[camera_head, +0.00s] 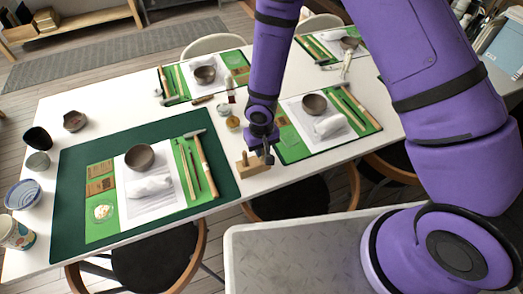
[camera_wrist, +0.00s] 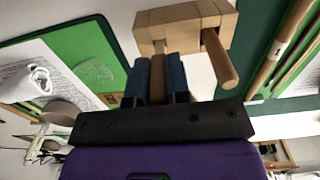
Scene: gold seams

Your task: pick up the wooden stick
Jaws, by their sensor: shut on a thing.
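My gripper (camera_head: 265,153) is over the near edge of the white table, at a small wooden block (camera_head: 250,170). In the wrist view, its blue fingers (camera_wrist: 157,80) are shut on a brown wooden stick (camera_wrist: 157,78) that lies between them, its far end against the pale wooden block (camera_wrist: 180,28). A second, lighter peg (camera_wrist: 220,60) sticks out of the block beside the fingers, apart from them. In the head view the held stick is mostly hidden by my gripper. I cannot tell whether the stick still sits in the block.
A dark green mat (camera_head: 75,180) with a bowl (camera_head: 139,157), white cloth and a hammer (camera_head: 200,160) lies left of my gripper. Another green set with a bowl (camera_head: 314,105) lies to the right. Small jars (camera_head: 232,123) stand just behind. A chair is below the near edge.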

